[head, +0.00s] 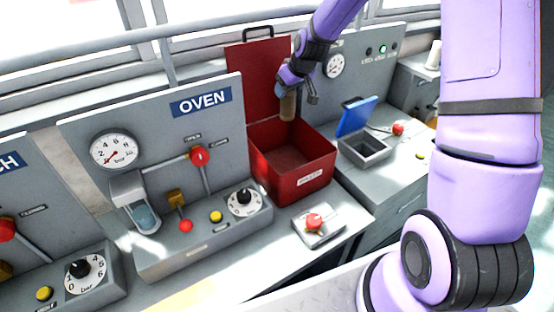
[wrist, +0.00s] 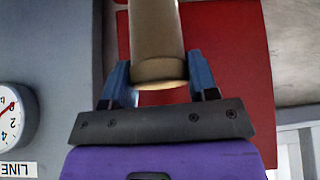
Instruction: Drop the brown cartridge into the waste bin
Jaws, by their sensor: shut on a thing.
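The brown cartridge (head: 287,106) is a tan-brown cylinder. My gripper (head: 297,94) is shut on it and holds it upright above the red waste bin (head: 301,187). The bin is an open box with its red lid (head: 262,80) raised at the back. In the head view the cartridge hangs over the rear part of the bin's opening, clear of its walls. In the wrist view the cartridge (wrist: 156,40) sits between the two blue fingers of my gripper (wrist: 160,80). The raised red surface fills much of the background there.
The grey OVEN panel (head: 150,130) with gauge, levers and knobs stands left of the bin. A small grey box (head: 364,149) with a raised blue lid (head: 356,117) stands to the right. A red button (head: 314,221) sits in front of the bin.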

